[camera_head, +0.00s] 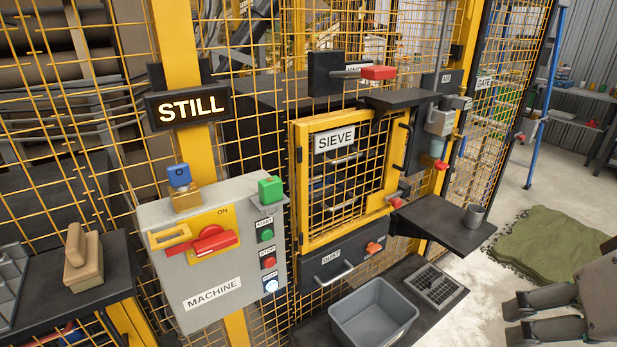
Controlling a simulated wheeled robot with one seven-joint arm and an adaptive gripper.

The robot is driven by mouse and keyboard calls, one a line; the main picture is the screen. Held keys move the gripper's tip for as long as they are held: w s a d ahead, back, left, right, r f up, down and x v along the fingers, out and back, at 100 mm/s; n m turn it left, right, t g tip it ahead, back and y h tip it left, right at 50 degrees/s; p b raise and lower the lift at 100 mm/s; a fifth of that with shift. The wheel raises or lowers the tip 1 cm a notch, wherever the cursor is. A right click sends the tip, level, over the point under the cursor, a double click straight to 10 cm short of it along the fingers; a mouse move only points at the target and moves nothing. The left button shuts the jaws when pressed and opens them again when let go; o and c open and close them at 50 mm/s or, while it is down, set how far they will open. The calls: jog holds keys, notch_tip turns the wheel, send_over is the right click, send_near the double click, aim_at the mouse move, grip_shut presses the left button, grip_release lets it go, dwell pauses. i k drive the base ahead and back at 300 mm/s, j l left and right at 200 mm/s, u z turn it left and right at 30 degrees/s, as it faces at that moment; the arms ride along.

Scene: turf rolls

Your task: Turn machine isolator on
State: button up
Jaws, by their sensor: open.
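The machine isolator is a red rotary handle (211,240) on a yellow plate on the front of a grey box (213,302) labelled MACHINE. The handle lies roughly sideways, below the word ON on the plate. A yellow hasp-like frame (170,236) sits at its left and seems apart from the box's top. A blue padlock-like piece (179,176) stands on top of the box. A lit sign (187,107) above reads STILL. My gripper (511,320) is open and empty at the lower right, far from the handle, over the floor.
Green, red and white buttons (267,236) run down the box's right side, under a green block (271,189). A yellow mesh SIEVE door (346,228), dark shelf (440,222) and grey bin (398,305) stand between box and gripper. A dark shelf (107,279) lies left.

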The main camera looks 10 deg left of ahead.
aim_at(212, 238)
jog(key=u, duration=1.2)
jog(key=j+u, duration=0.6)
jog(key=u, duration=0.2)
jog(key=k, duration=0.05)
